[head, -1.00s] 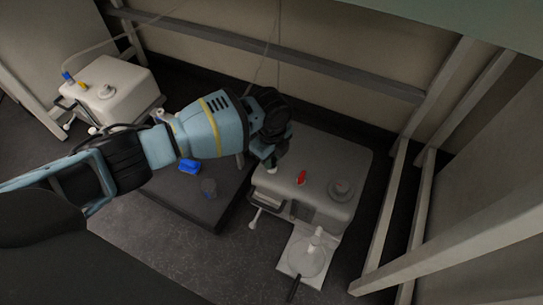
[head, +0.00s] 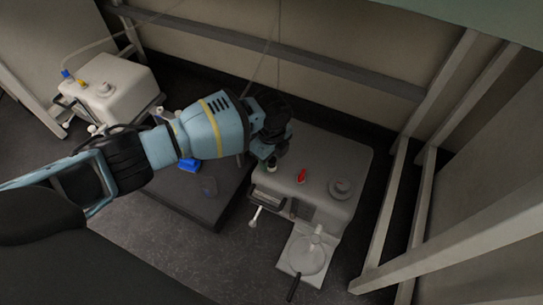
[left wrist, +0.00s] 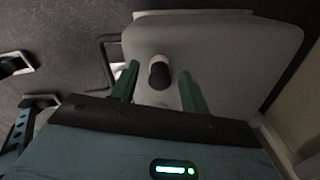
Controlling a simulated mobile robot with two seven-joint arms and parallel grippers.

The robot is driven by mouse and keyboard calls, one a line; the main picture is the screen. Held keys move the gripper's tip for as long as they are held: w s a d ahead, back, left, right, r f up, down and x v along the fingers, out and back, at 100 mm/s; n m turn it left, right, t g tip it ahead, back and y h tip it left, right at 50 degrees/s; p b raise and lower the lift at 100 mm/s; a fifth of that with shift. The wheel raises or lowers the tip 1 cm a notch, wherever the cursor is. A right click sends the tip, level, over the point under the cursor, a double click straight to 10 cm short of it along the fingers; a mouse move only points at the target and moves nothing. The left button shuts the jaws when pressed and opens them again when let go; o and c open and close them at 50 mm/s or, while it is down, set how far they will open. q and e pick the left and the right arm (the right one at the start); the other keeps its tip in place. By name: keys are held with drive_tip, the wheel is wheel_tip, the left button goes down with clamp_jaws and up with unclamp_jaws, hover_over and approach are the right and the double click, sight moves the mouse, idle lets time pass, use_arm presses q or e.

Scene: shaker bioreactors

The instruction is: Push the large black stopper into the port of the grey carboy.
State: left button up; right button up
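The grey carboy (head: 327,160) stands at the centre right, with a red stopper (head: 301,175) and a round grey cap (head: 341,189) on its top. The large black stopper (head: 271,161) sits upright at the carboy's pale port (head: 272,169), near its left edge. How deep it sits I cannot tell. My left gripper (head: 266,152) is just above and behind it. In the left wrist view the green fingers of the left gripper (left wrist: 160,68) are spread, with the black stopper (left wrist: 160,76) and the white port (left wrist: 157,58) between them, a gap on each side. My right gripper is out of view.
A dark platform (head: 205,208) left of the carboy bears a blue item (head: 189,165) and a small clear cup (head: 209,186). A white board with a round clear vessel (head: 307,255) lies in front. A second, white carboy (head: 122,82) stands far left. Frame posts (head: 387,215) stand on the right.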

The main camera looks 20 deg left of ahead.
use_arm(q)
drive_tip(key=shift+r, duration=0.1)
wheel_tip(320, 180, up, 8)
drive_tip(key=p, duration=0.3)
drive_tip(key=shift+p, duration=0.35)
drive_tip(key=shift+f, duration=0.2)
